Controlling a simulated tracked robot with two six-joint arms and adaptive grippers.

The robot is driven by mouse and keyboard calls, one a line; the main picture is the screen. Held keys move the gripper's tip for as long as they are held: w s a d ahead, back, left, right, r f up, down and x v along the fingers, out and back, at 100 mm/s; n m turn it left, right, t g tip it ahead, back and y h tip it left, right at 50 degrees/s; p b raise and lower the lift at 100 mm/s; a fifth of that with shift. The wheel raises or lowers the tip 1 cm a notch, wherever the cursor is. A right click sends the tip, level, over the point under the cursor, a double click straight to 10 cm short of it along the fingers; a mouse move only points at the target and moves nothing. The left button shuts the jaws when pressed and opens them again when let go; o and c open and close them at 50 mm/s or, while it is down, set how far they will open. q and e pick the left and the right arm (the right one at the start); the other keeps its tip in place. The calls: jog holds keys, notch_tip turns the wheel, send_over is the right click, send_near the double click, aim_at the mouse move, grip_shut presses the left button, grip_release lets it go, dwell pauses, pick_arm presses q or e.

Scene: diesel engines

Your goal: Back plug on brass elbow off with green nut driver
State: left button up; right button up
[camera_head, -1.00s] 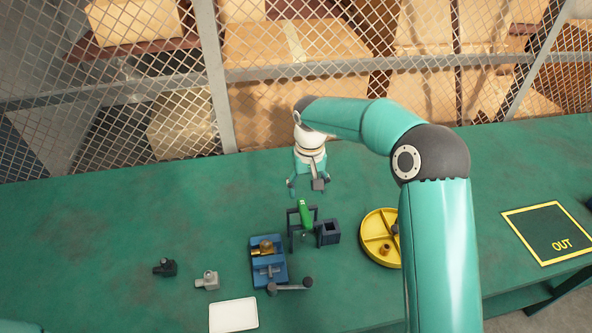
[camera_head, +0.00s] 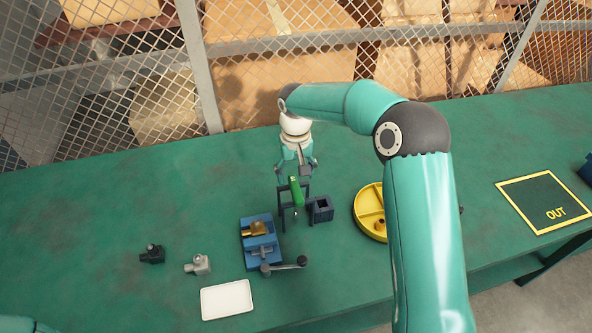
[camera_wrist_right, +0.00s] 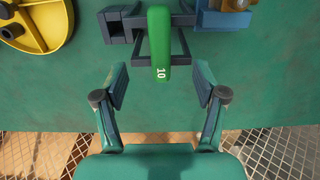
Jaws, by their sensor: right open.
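The green nut driver (camera_head: 296,190), marked 10 on its handle in the right wrist view (camera_wrist_right: 160,45), rests in a dark stand (camera_head: 283,213). The brass elbow (camera_head: 256,228) sits in a blue vise (camera_head: 261,249) to the left of the stand; its plug is too small to make out. My right gripper (camera_head: 296,168) is open and empty just behind the driver. In the wrist view its fingers (camera_wrist_right: 160,90) stand apart on either side of the line of the handle, short of its end. My left gripper is out of view.
A square dark holder (camera_head: 320,209) adjoins the stand. A yellow divided tray (camera_head: 368,213) lies to the right, partly behind my right arm. Black (camera_head: 152,254) and grey (camera_head: 198,265) fittings and a white tray (camera_head: 227,300) lie at left. An OUT square (camera_head: 545,215) is far right.

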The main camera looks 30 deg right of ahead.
aim_at(296, 187)
jog(key=shift+f+b, duration=1.55)
jog(key=shift+f, duration=1.05)
jog(key=shift+r, duration=0.1)
grip_shut()
jog(key=shift+r, duration=0.15)
notch_tip(296, 187, up, 16)
jog(key=p, duration=1)
jog(key=shift+p, duration=0.35)
